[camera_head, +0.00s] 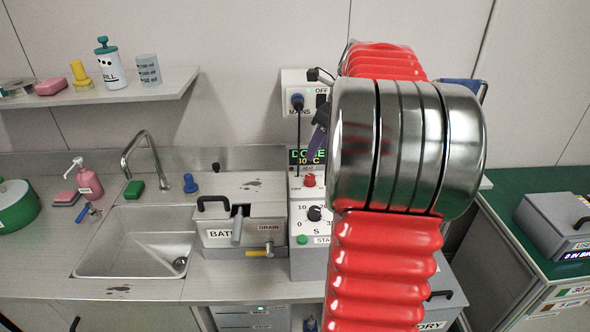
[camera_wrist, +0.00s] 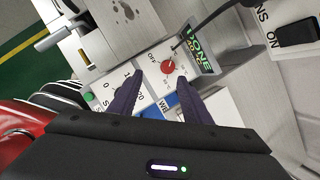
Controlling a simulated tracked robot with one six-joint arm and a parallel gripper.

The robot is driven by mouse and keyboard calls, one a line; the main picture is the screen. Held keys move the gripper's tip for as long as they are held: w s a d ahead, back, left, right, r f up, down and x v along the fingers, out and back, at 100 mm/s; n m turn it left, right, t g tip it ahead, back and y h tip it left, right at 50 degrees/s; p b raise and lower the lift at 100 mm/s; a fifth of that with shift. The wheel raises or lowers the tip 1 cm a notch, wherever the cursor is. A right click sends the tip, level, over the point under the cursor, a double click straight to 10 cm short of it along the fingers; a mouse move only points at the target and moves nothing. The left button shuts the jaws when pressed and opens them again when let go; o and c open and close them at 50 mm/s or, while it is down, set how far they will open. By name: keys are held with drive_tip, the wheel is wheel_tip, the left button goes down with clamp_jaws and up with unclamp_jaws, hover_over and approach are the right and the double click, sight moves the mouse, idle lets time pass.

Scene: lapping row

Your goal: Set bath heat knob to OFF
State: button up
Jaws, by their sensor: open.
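The bath heat knob is a small red knob (camera_head: 309,180) on the grey control panel, below the display and beside an OFF mark. In the wrist view the red knob (camera_wrist: 168,67) shows just beyond my fingertips. Its pointer direction is too small to tell. My gripper (camera_wrist: 159,77) is open, with two dark purple fingers spread apart and nothing held between them. In the head view a purple fingertip of my gripper (camera_head: 320,138) shows above and right of the knob; my arm hides the rest. I cannot tell whether a finger touches the knob.
The display (camera_head: 307,157) reads DONE and 40 C. Below the red knob are a black dial (camera_head: 314,213) and a green START button (camera_head: 302,239). A mains box (camera_head: 297,92) with a black cable is above. The lidded bath (camera_head: 243,225) stands left, beside the sink (camera_head: 135,253).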

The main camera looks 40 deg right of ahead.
sight(310, 176)
drive_tip(key=d, duration=0.1)
drive_tip(key=d+m, duration=0.1)
drive_tip(key=shift+s+d+f+m, duration=0.25)
drive_tip(key=shift+s+d+m, duration=0.05)
drive_tip(key=shift+d+m, duration=0.1)
drive_tip(key=shift+f, duration=0.1)
drive_tip(key=x, duration=1.3)
drive_tip(key=shift+w+a+f, duration=0.1)
drive_tip(key=shift+w+f, duration=0.1)
drive_tip(key=shift+f, duration=0.05)
drive_tip(key=c, duration=1)
drive_tip(key=shift+a, duration=0.15)
drive_tip(key=shift+c, duration=0.2)
